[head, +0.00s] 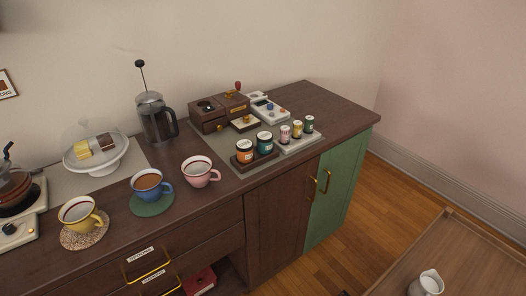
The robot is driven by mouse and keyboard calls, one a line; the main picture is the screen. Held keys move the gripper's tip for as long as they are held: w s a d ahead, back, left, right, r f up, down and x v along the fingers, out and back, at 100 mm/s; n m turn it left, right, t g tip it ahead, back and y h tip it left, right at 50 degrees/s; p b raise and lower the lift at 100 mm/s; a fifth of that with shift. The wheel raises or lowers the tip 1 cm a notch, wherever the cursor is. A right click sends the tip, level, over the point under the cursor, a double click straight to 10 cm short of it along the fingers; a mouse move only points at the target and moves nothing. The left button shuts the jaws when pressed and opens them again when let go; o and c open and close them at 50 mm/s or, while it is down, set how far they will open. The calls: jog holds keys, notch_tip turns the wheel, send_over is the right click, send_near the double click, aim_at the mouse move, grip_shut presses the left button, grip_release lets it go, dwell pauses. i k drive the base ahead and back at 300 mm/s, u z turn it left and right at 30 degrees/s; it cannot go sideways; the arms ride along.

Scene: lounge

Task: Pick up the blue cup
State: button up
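The blue cup (148,186) stands upright on a round green coaster (152,206) on the dark wooden counter, near its front edge. It holds a brown drink, and its handle points to the right. A yellow cup (78,214) on a speckled coaster stands to its left. A pink cup (199,172) stands close to its right. My gripper is not in view.
A French press (156,118) and a domed cake stand (97,158) stand behind the cups. Several jars (265,143) stand on a mat to the right. Below are drawers with brass handles (150,269). A low wooden table (462,262) is at lower right.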

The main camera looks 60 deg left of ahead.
aim_at(148, 184)
jog(key=k, duration=0.6)
jog(key=u, duration=3.95)
jog(key=i, duration=1.1)
jog(key=z, duration=1.9)
